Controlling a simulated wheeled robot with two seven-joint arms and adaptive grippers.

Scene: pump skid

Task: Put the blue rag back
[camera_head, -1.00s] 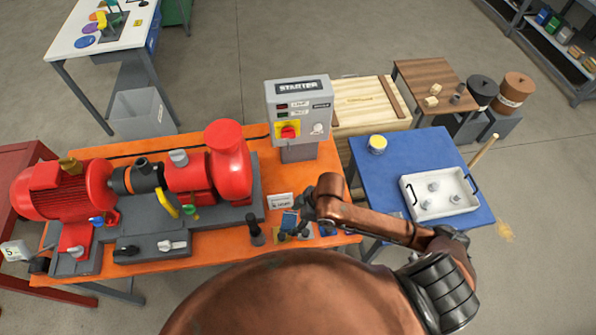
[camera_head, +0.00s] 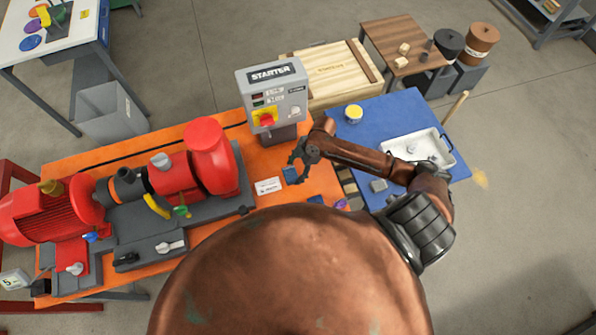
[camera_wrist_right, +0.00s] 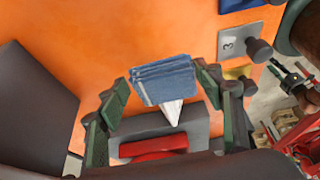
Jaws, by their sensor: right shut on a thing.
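My right gripper (camera_head: 300,165) is above the orange bench, in front of the grey starter box. In the right wrist view, the gripper (camera_wrist_right: 160,95) is shut on a folded blue rag (camera_wrist_right: 163,78), which sits between its two dark green fingers. The rag also shows as a small blue patch (camera_head: 290,174) beside the gripper in the head view. A white pointed piece (camera_wrist_right: 172,112) shows just below the rag; I cannot tell what it is. My left gripper is not seen in the head view.
The starter box (camera_head: 272,95) stands close behind the right gripper. The red pump (camera_head: 211,155) and motor are to the left. A small white sign (camera_head: 267,186) lies near. A blue table (camera_head: 385,115) with a white tray (camera_head: 420,147) is to the right.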

